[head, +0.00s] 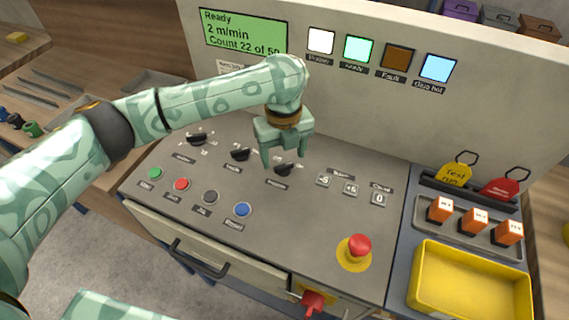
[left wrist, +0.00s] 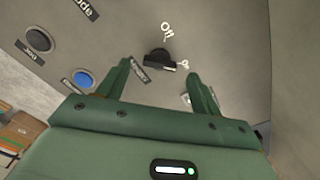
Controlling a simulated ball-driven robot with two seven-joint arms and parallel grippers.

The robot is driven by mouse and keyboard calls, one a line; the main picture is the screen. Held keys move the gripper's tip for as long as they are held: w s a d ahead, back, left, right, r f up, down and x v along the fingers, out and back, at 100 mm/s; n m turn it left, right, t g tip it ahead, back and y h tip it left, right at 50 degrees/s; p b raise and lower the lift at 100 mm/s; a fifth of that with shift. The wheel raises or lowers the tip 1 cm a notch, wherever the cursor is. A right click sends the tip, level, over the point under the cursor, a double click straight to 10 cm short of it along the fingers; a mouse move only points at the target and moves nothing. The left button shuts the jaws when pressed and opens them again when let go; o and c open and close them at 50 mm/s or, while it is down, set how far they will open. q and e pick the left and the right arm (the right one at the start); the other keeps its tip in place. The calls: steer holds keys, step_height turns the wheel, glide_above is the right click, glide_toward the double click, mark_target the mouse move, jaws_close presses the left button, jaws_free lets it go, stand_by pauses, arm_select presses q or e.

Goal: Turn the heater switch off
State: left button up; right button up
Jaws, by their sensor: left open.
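The heater switch (head: 285,169) is a black rotary knob on the grey sloped panel, the rightmost of three knobs in a row. In the left wrist view the knob (left wrist: 160,60) has an "Off" mark above it and a second mark to its right. Its pointer seems turned toward the right-hand mark. The label beside it is partly covered by a finger. My left gripper (head: 285,157) is open, pointing down over the switch. Its fingers (left wrist: 159,72) stand either side of the knob, apparently not touching it. My right gripper is out of view.
Two other black knobs (head: 240,154) and coloured push buttons (head: 181,184) lie to the left. A red emergency button (head: 359,246) sits at the lower right. A display (head: 243,35) reads "Ready". A yellow tray (head: 470,308) and orange blocks (head: 474,221) are on the right.

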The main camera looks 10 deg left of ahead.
mark_target(284, 168)
arm_select(q)
steer(key=shift+f+b, duration=0.4)
steer(key=shift+f, duration=1)
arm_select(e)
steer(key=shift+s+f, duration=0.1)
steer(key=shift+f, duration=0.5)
